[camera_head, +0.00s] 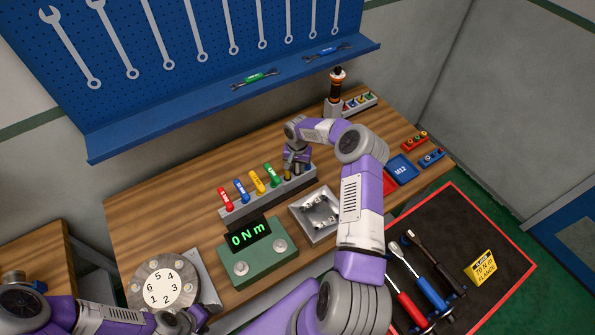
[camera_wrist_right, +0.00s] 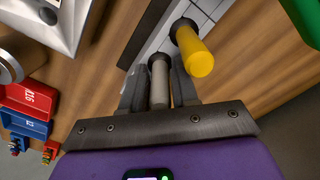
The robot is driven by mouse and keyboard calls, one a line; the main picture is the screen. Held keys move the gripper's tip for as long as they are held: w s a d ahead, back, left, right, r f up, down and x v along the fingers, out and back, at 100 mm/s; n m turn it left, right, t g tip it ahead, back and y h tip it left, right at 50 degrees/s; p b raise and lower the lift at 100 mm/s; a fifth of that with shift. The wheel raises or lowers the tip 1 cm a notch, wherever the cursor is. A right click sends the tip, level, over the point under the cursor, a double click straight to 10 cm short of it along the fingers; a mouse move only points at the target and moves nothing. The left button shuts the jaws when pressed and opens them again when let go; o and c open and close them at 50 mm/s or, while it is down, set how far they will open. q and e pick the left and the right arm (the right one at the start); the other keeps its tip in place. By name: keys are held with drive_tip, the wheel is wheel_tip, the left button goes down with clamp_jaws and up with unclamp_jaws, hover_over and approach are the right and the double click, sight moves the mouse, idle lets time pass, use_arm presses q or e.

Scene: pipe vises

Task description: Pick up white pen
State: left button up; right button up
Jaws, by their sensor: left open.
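A pale grey-white cylinder (camera_wrist_right: 159,80), likely the white pen, stands in the rack in the right wrist view. My right gripper (camera_wrist_right: 160,88) has a finger on each side of it, very close; I cannot tell whether they touch it. In the head view the right gripper (camera_head: 291,165) is over the right end of the rack (camera_head: 238,207) and hides the pen. My left gripper (camera_head: 196,318) is open at the bottom left, near the numbered dial and far from the rack.
A yellow handle (camera_wrist_right: 194,50) stands beside the right gripper, with a green one (camera_wrist_right: 303,20) farther off. Red, blue, yellow and green handles fill the rack. A torque display (camera_head: 257,255), a grey tray (camera_head: 297,220) and a round numbered dial (camera_head: 162,287) stand in front.

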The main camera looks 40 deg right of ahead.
clamp_jaws()
wheel_tip(320, 180, up, 9)
drive_tip(key=p, duration=0.3)
drive_tip(key=shift+r, duration=0.5)
